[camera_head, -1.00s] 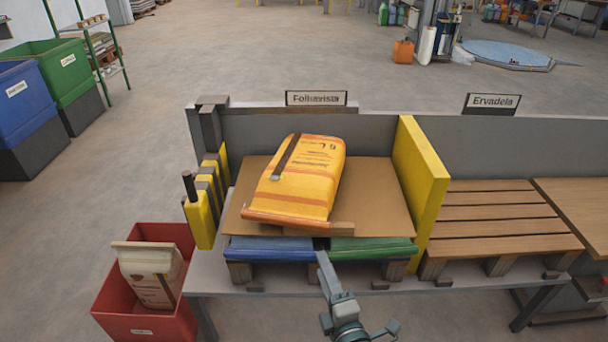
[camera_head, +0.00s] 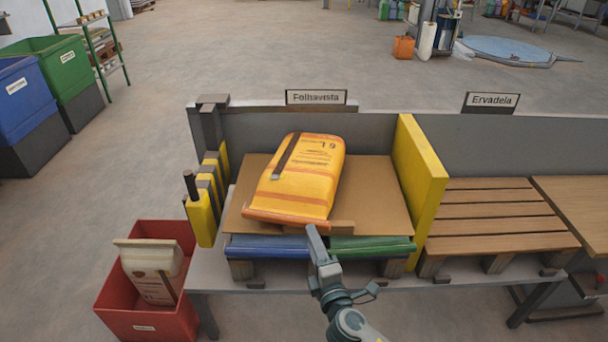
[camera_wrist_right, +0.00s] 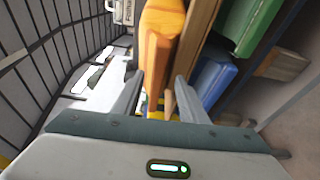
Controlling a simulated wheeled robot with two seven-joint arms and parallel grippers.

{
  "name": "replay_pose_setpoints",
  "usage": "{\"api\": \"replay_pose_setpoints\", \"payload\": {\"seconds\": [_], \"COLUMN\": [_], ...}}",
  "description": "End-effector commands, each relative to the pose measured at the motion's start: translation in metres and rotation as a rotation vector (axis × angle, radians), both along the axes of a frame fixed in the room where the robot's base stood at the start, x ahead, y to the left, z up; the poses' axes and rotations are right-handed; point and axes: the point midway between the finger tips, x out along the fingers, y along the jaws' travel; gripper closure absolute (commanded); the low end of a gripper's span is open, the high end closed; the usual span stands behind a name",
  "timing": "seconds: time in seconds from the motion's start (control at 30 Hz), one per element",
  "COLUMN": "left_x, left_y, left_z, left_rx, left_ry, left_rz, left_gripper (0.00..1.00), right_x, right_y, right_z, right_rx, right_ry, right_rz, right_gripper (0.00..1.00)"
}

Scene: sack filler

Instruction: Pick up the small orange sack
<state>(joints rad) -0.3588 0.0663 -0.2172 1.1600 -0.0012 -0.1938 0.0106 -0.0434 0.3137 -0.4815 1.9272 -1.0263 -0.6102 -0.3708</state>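The small orange sack (camera_head: 303,185) lies tilted on a brown cardboard sheet (camera_head: 385,195), with a dark strip across its upper left. It also shows in the right wrist view (camera_wrist_right: 160,40), ahead of the fingers. My right gripper (camera_head: 314,236) is at the front edge of the stack, close to the sack's near end. Its fingers (camera_wrist_right: 157,95) are apart, with no sack clearly gripped; contact cannot be told. My left gripper is out of view.
A blue sack (camera_head: 265,248) and a green sack (camera_head: 372,246) lie under the cardboard. A yellow divider (camera_head: 422,190) stands to the right, and yellow-and-dark posts (camera_head: 203,212) to the left. A red bin (camera_head: 150,325) holds a pale sack (camera_head: 152,270). The slatted pallet (camera_head: 498,212) is bare.

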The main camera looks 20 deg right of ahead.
Motion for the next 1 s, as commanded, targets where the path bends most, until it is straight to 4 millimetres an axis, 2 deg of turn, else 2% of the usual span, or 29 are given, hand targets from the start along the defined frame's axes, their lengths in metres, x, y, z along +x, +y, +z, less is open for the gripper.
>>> {"api": "replay_pose_setpoints", "payload": {"seconds": [0.5,1.0], "left_x": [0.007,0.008], "left_y": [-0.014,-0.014], "left_z": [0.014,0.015], "left_rx": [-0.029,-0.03], "left_ry": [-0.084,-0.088], "left_rz": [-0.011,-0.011], "left_gripper": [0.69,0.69], "right_x": [0.05,0.051], "right_y": [0.006,0.005], "right_z": [0.001,0.0], "right_rx": [0.0,0.0], "right_ry": [-0.001,0.0], "right_rz": [0.0,0.0], "right_gripper": [0.61,0.61]}}
